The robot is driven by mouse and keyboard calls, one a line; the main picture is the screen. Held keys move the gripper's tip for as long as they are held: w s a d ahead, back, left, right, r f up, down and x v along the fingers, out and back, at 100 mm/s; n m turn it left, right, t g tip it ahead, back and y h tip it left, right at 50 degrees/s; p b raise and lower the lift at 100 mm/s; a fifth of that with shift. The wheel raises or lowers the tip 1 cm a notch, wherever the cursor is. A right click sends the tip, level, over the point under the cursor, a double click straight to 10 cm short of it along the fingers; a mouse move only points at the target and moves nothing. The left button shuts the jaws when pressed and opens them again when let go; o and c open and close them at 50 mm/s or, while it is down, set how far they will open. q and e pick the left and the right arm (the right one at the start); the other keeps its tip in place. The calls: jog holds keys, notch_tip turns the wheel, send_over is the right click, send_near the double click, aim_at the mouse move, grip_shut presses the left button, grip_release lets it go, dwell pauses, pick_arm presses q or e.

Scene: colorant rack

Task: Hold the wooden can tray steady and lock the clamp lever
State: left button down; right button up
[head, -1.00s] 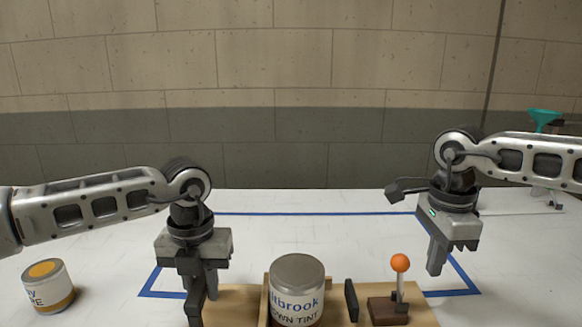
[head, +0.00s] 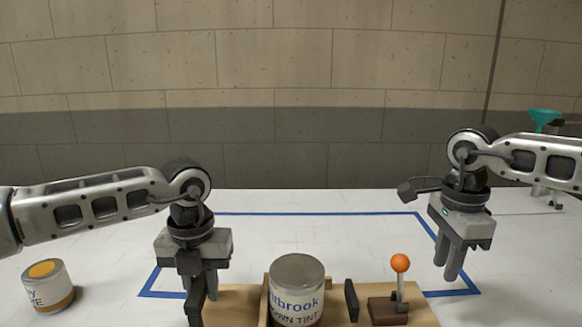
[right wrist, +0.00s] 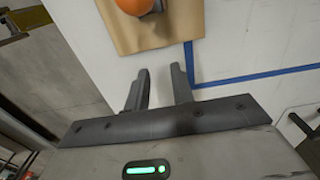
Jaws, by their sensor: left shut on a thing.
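The wooden can tray (head: 237,305) is at the bottom of the head view, its near part cut off by the frame. A labelled can (head: 297,290) stands in it beside a dark clamp pad (head: 352,300). The clamp lever (head: 400,280) stands upright with an orange ball knob on a dark brown block; the knob also shows in the right wrist view (right wrist: 137,5). My left gripper (head: 203,298) is shut on the tray's left end; its exact contact is partly hidden. My right gripper (head: 449,272) is open and empty, right of the lever and apart from it.
A can with a yellow lid patch (head: 47,286) stands on the white table at the left. Blue tape (head: 320,213) outlines an area behind the tray. A teal funnel (head: 543,117) is at the far right. The table behind the tray is clear.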

notch_tip(320, 180, up, 11)
jog(key=o, duration=0.3)
jog(key=shift+r, duration=0.3)
jog(key=shift+o, duration=1.3)
jog(key=shift+a, duration=0.45)
jog(key=n, duration=0.2)
send_near(399, 280)
jog(key=f, duration=1)
jog(key=shift+w+d+f, duration=0.1)
jog(key=shift+w+f, duration=0.1)
grip_shut()
